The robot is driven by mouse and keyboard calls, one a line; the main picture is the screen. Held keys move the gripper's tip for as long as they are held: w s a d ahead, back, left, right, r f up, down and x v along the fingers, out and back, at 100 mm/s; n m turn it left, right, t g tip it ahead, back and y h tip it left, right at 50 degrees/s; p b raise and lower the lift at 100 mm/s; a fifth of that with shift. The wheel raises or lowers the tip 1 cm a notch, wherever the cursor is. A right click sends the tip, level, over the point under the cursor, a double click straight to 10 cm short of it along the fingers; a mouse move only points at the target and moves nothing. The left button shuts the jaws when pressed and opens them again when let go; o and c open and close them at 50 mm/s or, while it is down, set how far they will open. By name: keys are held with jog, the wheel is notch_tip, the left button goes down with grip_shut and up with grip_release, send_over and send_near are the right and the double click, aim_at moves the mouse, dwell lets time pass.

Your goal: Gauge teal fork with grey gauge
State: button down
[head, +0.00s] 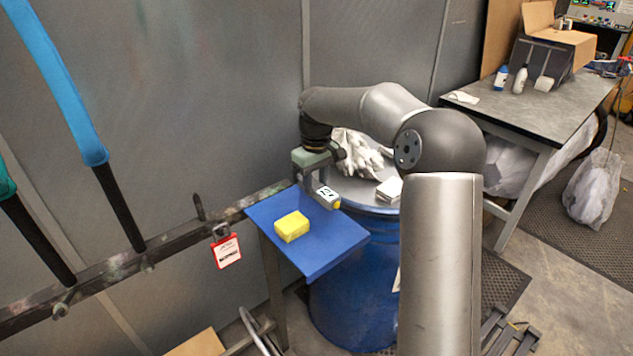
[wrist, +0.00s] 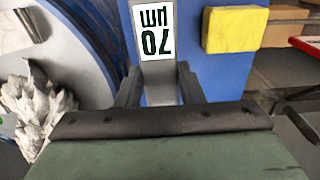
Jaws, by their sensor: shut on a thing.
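The grey gauge (head: 328,197) is a small block with a white number label and a yellow end. My gripper (head: 312,180) is shut on it above the blue shelf. In the wrist view the gauge (wrist: 158,75) sits between the two fingers of my gripper (wrist: 160,85), and its label reads 70 µm upside down. Whether it touches the shelf is unclear. The teal fork (head: 5,187) shows only partly at the left edge of the head view, its black lower end slanting down to the rail, apart from my gripper.
A yellow block (head: 291,226) lies on the blue shelf (head: 325,255); it also shows in the wrist view (wrist: 235,29). A blue fork (head: 60,80) leans at the rail (head: 100,275), where a red tag (head: 227,251) hangs. A blue drum (head: 355,300) carries white rags (head: 358,152).

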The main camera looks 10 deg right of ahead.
aim_at(316, 186)
jog(key=shift+f+b, duration=1.7)
jog(key=shift+f, duration=0.9)
jog(key=c, duration=0.9)
grip_release()
jog(key=shift+r, duration=0.1)
notch_tip(316, 186, up, 17)
jog(key=s+f+m, duration=0.1)
jog(key=s+f, duration=0.4)
jog(key=s, duration=0.7)
jog(key=s+f+m, duration=0.2)
jog(key=s+f, duration=0.4)
jog(key=s, duration=0.6)
jog(key=s+f+m, duration=0.2)
jog(key=s+f, duration=0.4)
jog(key=s, duration=0.6)
jog(key=shift+s+a, duration=0.15)
jog(key=shift+s, duration=0.2)
